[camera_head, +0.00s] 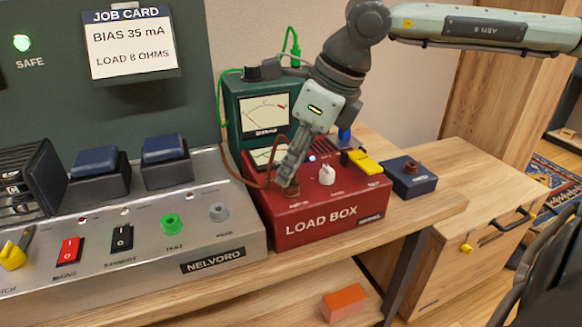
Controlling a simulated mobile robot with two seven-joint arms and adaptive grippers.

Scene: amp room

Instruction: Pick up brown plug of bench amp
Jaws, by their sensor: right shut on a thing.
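The bench amp (225,240) is the silver NELVORO unit at the left, with a green jack (172,222) and a grey jack (218,212) on its front deck. My right gripper (288,182) comes down from the upper right and is shut at the left front of the red load box (330,212). A brown plug (291,191) shows at its fingertips, low against the load box top. A brown cable (240,180) loops beside the fingers. The fingers hide part of the plug, so I cannot tell whether it is seated. My left gripper is not in view.
A green meter box (262,103) stands behind the load box. A blue box (409,178) with a brown knob stands to the right. An orange block (344,303) lies on the lower shelf. A job card (131,42) hangs on the back panel.

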